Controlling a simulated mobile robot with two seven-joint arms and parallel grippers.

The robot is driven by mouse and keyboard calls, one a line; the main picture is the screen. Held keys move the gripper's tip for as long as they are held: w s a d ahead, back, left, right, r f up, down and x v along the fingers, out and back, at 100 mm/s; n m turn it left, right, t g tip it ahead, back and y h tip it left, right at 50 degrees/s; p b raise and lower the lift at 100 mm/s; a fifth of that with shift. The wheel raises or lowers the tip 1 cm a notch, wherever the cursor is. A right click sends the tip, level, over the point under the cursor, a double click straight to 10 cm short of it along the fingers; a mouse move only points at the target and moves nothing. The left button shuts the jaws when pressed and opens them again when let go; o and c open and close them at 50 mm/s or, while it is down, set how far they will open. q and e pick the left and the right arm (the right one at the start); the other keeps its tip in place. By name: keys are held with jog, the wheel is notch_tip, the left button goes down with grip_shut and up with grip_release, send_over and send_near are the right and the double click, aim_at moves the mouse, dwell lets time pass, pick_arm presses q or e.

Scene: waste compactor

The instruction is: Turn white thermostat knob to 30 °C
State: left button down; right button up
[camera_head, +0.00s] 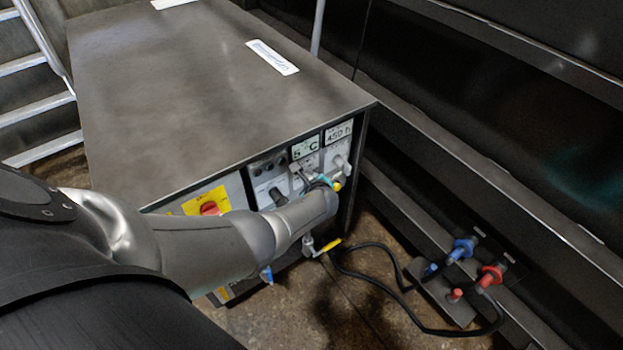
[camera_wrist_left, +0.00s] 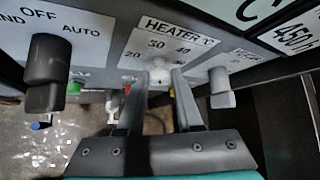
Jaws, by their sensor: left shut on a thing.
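The white thermostat knob (camera_wrist_left: 160,72) sits on the panel below the "HEATER °C" label (camera_wrist_left: 178,30), with the marks 20, 30 and 40 around it. My left gripper (camera_wrist_left: 157,82) has one finger on each side of the knob and is shut on it. Which mark the knob points to cannot be made out. In the head view my left gripper (camera_head: 322,183) is at the right part of the panel, and my arm and gripper hide the knob there. A display above reads 5 °C (camera_head: 305,147). My right gripper is not in view.
A black OFF/AUTO switch (camera_wrist_left: 46,68) is left of the knob; a light grey knob (camera_wrist_left: 221,85) is right of it. A red knob on yellow (camera_head: 210,208) is farther left.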

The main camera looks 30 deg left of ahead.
pick_arm(q)
jog(key=shift+d, duration=0.1)
jog(key=c, duration=0.8)
grip_release()
jog(key=shift+c, duration=0.2)
jog(key=shift+o, duration=1.2)
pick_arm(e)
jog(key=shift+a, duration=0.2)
pick_arm(q)
jog(key=p+v, duration=1.1)
jog(key=v, duration=0.4)
jog(key=shift+r, duration=0.15)
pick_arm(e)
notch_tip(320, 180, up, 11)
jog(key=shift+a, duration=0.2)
pick_arm(q)
jog(key=shift+w, duration=0.1)
